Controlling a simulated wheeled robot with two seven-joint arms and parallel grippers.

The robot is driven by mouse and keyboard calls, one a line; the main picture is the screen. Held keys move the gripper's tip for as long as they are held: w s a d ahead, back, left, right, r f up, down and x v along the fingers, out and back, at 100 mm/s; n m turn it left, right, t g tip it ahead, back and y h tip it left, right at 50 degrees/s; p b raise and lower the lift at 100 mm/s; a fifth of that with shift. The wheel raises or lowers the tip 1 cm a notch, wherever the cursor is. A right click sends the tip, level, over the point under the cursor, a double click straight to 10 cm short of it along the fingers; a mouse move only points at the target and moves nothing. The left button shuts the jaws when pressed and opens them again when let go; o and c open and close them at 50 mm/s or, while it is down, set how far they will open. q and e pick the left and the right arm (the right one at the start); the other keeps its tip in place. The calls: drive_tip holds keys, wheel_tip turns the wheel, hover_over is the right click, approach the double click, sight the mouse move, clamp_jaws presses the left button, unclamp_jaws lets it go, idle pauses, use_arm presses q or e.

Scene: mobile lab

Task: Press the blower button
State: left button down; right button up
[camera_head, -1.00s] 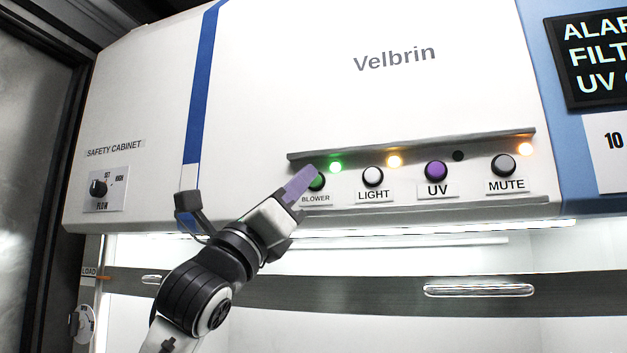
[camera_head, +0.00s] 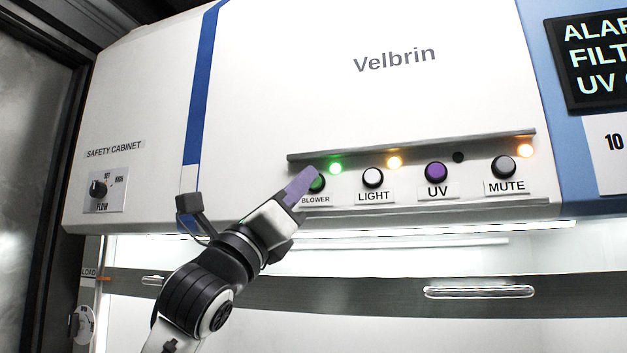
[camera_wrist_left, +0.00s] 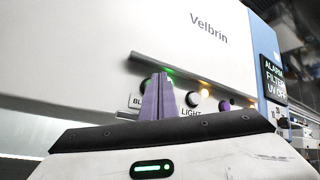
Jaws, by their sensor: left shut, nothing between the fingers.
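The green blower button (camera_head: 318,183) is on the cabinet's front panel above the BLOWER label, partly hidden behind my fingers. A green lamp (camera_head: 335,168) glows up and right of it. My left gripper (camera_head: 312,172) is shut and empty, its purple fingertips at the left side of the button in the head view. In the left wrist view the shut fingers (camera_wrist_left: 160,80) point at the panel and cover most of the button. I cannot tell whether the tips touch it. My right gripper is not in view.
The LIGHT button (camera_head: 373,177), purple UV button (camera_head: 436,171) and MUTE button (camera_head: 503,167) sit to the right in the same row. A grey ledge (camera_head: 420,147) runs just above them. A flow knob (camera_head: 98,188) is at far left. A dark display (camera_head: 592,60) is at upper right.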

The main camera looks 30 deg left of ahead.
use_arm(q)
drive_tip(key=shift+w+a, duration=0.1)
drive_tip(key=shift+w, duration=0.2)
drive_tip(key=shift+w+a+p, duration=0.1)
drive_tip(key=shift+w+p, duration=0.35)
drive_tip(key=shift+w, duration=0.05)
idle(0.7)
drive_tip(key=shift+s, duration=0.1)
drive_tip(key=shift+s+d+h, duration=0.2)
drive_tip(key=shift+s+h, duration=0.1)
drive_tip(key=shift+s, duration=0.5)
drive_tip(key=s, duration=0.2)
drive_tip(key=s+d, duration=0.1)
drive_tip(key=s, duration=0.2)
drive_tip(key=shift+d, duration=0.1)
drive_tip(key=shift+w+f, duration=0.1)
drive_tip(key=shift+w, duration=0.05)
idle(0.8)
